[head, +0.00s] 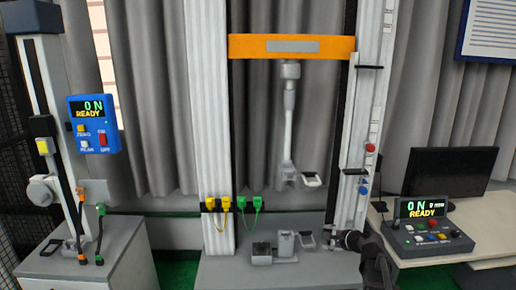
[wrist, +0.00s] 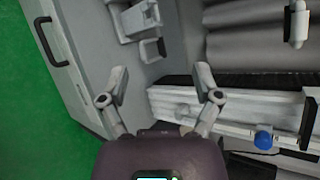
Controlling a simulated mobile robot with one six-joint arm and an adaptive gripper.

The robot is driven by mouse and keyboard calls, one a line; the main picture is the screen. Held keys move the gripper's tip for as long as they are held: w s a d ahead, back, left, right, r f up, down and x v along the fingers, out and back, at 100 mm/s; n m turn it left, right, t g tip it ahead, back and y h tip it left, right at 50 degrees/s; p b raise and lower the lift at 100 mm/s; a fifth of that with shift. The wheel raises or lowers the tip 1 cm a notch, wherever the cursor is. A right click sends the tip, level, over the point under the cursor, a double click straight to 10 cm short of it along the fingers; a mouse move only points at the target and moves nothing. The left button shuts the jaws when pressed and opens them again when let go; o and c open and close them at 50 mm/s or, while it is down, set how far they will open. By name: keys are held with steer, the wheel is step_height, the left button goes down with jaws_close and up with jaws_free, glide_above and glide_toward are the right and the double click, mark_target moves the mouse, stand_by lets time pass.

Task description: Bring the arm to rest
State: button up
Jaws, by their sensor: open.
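My gripper (head: 350,240) is at the lower right of the drop tower in the head view, near the right end of its base. In the wrist view my gripper (wrist: 162,85) shows two fingers spread apart with nothing between them. The tower's base and right upright lie beyond the fingers. Part of my arm shows at the lower right edge of the head view.
The tower's orange crossbeam (head: 291,47) carries a hanging grip (head: 290,120). A lower fixture (head: 284,247) stands on the grey base. A control box (head: 430,228) reading "0 N READY" and a monitor (head: 450,170) stand right. A blue panel (head: 95,125) is left.

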steer(key=s+a+f+n+g+h, duration=0.2)
steer(key=s+n+g, duration=0.1)
steer(key=s+n, duration=0.2)
steer(key=s+a+f+n+g+h+p, duration=0.1)
steer(key=s+a+f+n+g+h, duration=0.1)
steer(key=s+n, duration=0.4)
steer(key=s+a+f+n+g+h+p, duration=0.1)
steer(key=s+n+g, duration=0.4)
steer(key=s, duration=0.6)
step_height(320, 180, down, 2)
steer(key=a+h, duration=0.1)
steer(key=a, duration=0.1)
steer(key=shift+s+a+f+n+h, duration=0.2)
steer(key=shift+a+n+h, duration=0.1)
steer(key=shift+n+h, duration=0.1)
